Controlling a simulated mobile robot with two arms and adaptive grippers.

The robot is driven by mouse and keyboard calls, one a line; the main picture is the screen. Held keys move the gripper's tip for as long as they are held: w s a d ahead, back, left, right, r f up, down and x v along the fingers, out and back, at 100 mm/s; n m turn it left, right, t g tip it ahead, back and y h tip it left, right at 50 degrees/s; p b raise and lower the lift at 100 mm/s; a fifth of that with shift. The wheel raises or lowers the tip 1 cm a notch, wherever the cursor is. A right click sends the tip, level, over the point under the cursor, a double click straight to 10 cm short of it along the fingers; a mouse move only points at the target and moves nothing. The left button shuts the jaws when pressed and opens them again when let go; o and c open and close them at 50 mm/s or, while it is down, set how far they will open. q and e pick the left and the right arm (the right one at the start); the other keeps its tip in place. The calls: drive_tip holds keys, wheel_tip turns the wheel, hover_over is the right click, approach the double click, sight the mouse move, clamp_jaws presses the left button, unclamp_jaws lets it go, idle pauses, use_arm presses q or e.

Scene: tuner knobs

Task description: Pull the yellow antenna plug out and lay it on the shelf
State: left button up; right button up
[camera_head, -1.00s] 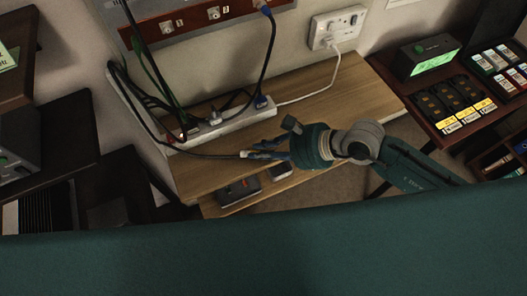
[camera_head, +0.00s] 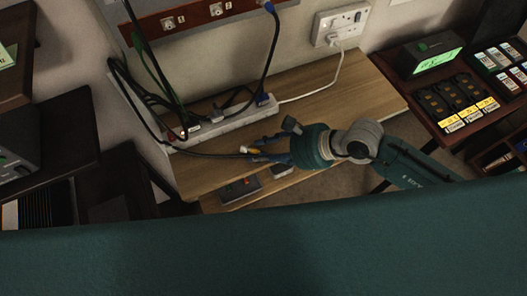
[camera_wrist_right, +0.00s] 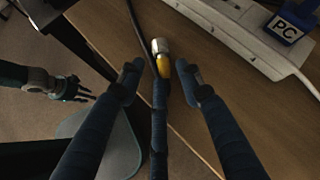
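The yellow antenna plug (camera_head: 250,150), with a silver tip, shows at the front edge of the wooden shelf (camera_head: 325,92) in the head view. In the right wrist view the plug (camera_wrist_right: 163,66) lies against the shelf top, with its dark cable running up and away. My right gripper (camera_head: 262,149) has its fingers spread around the plug. In the right wrist view the gripper (camera_wrist_right: 159,75) shows gaps between the side fingers and the plug; the middle finger covers its rear end. My left gripper (camera_wrist_right: 86,92) shows at the left of the right wrist view, fingers apart and empty.
A white power strip (camera_head: 232,127) with several plugs and cables lies along the back of the shelf. A white cable runs to the wall socket (camera_head: 339,25). Bare shelf lies to the right. A lower shelf holds dark boxes (camera_head: 240,187). A dark side table (camera_head: 440,117) stands at right.

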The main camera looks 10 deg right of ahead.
drive_tip(key=shift+r+p, duration=0.95)
drive_tip(key=shift+r, duration=0.6)
drive_tip(key=shift+o, duration=0.5)
drive_tip(key=o, duration=0.5)
drive_tip(key=shift+c, duration=0.2)
drive_tip(key=v, duration=1.2)
